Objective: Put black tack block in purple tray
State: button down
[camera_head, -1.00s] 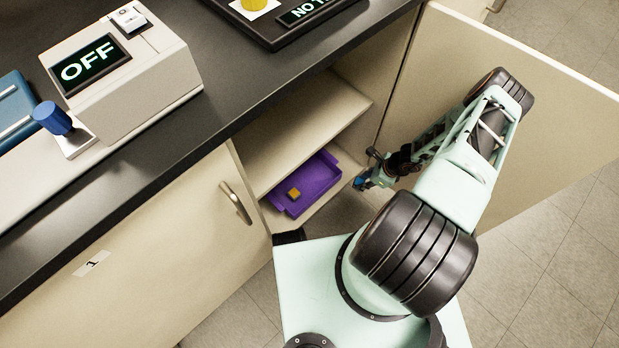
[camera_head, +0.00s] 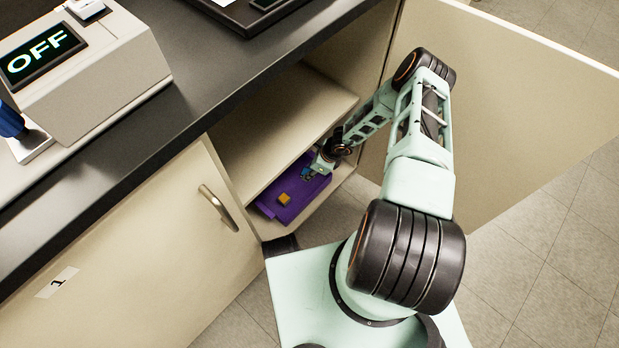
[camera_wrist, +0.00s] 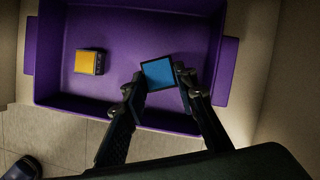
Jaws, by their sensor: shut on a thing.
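The purple tray (camera_head: 309,194) sits on the lower shelf of the open cabinet and fills much of the wrist view (camera_wrist: 120,28). My gripper (camera_wrist: 159,84) is shut on a small block (camera_wrist: 158,73) with a blue top face and dark edges. The held block is over the tray's floor, right of its middle in the wrist view. I cannot tell whether it touches the floor. In the head view my gripper (camera_head: 318,169) is at the tray's far end, and the held block is barely visible.
A yellow-topped block with dark sides (camera_wrist: 89,62) sits in the tray, left of the held block and apart from it. The upper shelf (camera_head: 290,115) is just above my arm's reach into the cabinet. The open door (camera_head: 520,110) stands to the right.

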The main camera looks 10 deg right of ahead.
notch_tip(320, 180, down, 4)
jog(key=shift+f+b, duration=0.15)
jog(key=shift+b, duration=0.85)
jog(key=shift+f, duration=0.2)
jog(key=c, duration=1.5)
grip_release()
jog(key=shift+c, duration=0.2)
jog(key=shift+r, duration=0.2)
jog(key=p+v, duration=0.5)
jog(key=v, duration=0.7)
jog(key=shift+p, duration=0.3)
